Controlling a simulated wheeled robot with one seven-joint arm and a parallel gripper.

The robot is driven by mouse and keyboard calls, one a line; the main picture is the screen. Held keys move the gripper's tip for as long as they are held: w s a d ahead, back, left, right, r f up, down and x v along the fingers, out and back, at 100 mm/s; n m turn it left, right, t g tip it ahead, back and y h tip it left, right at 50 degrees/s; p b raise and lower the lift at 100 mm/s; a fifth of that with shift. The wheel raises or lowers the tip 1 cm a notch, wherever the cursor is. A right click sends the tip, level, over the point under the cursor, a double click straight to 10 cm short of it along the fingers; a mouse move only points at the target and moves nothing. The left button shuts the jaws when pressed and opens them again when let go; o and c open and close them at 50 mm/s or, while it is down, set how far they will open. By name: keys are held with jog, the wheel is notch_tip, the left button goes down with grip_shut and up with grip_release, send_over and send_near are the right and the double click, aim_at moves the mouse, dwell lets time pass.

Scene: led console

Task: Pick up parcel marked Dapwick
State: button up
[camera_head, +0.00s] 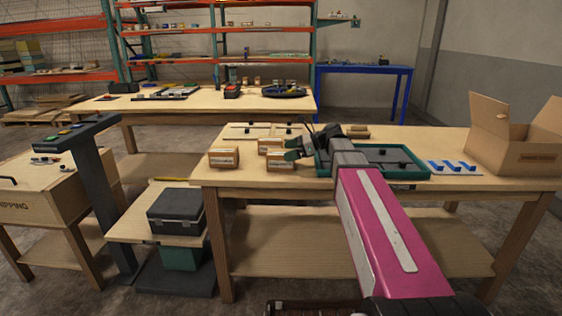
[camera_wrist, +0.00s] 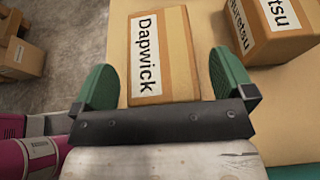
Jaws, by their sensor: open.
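The parcel marked Dapwick (camera_wrist: 147,50) is a small cardboard box with a white label, in the middle of the wrist view. Its near end lies between the two green fingers of my gripper (camera_wrist: 168,88), which is open. I cannot tell whether either finger touches it. In the head view, my gripper (camera_head: 298,149) is over the table, just right of a parcel (camera_head: 278,164) that appears to be this one. Its label is too small to read there.
Another parcel (camera_head: 223,159) is near the worktable's left end. A green tray (camera_head: 415,171), blue rack (camera_head: 453,167) and open carton (camera_head: 512,153) are on the right.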

jog(key=shift+x, duration=1.1)
jog(key=c, duration=1.1)
jog(key=shift+r, duration=0.15)
